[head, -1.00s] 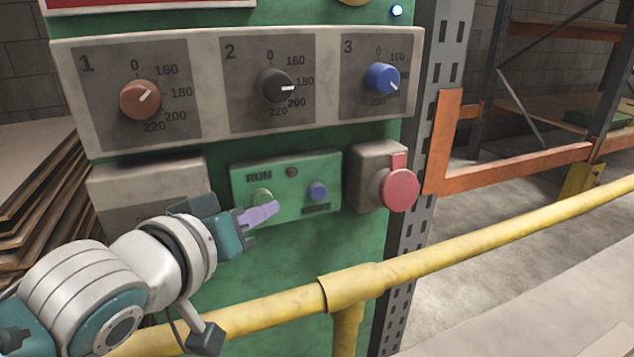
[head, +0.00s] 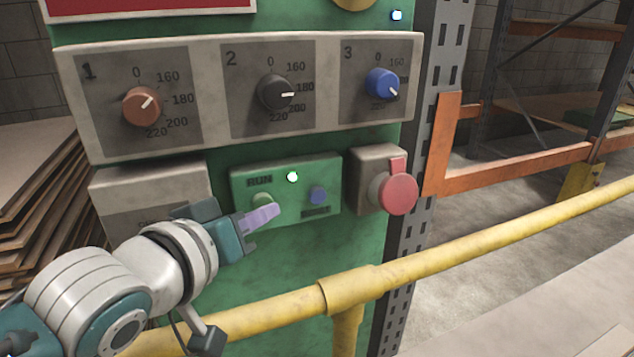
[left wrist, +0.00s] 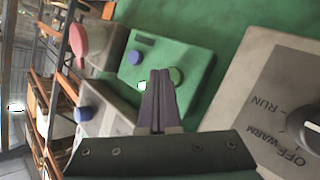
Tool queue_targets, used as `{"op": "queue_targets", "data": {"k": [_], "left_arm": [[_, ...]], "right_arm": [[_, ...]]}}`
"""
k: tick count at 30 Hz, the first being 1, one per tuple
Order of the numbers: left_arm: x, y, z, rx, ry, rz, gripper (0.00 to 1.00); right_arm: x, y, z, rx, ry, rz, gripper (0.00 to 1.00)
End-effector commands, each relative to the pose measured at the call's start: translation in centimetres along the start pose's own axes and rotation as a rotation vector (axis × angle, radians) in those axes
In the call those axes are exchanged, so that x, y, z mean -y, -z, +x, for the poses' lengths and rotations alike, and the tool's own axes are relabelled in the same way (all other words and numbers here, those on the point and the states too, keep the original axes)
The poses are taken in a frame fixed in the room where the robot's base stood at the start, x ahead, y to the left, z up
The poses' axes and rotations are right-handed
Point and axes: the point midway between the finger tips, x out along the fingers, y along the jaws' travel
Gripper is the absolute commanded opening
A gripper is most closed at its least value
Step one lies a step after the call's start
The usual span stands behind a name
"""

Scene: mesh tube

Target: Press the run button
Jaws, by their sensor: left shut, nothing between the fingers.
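The green run button (head: 262,200) sits under the RUN label on the green button panel (head: 235,182). A lamp (head: 292,177) on that panel glows white. A blue button (head: 318,195) is to its right. My left gripper (head: 277,210) is shut and empty, its purple fingertips in front of the panel just below and right of the run button. In the left wrist view the fingertips (left wrist: 160,72) overlap the panel beside the green button (left wrist: 176,76); I cannot tell whether they touch it. My right gripper is not in view.
A red mushroom button (head: 398,193) stands out from a grey box to the right. Three dials (head: 142,105) line the grey panel above. A yellow rail (head: 440,260) crosses in front of the machine, below my left gripper.

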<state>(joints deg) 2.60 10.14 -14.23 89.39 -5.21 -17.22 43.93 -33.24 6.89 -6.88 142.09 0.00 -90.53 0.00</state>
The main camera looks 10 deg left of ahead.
Motion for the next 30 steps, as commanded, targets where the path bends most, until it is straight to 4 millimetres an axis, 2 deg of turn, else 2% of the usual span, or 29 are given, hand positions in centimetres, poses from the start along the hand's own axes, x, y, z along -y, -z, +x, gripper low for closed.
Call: {"op": "queue_targets", "data": {"k": [5, 19, 30], "left_arm": [[-0.4, -0.2, -0.4, 0.003, 0.0, -0.002, 0.0], [-2.9, -2.7, -3.9, 0.003, 0.0, -0.003, 0.0], [-3.0, -3.1, -4.2, 0.001, 0.0, 0.0, 0.0]], "right_arm": [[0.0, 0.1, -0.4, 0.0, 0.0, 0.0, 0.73], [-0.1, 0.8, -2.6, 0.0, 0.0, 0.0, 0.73], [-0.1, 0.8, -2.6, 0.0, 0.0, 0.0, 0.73]]}}
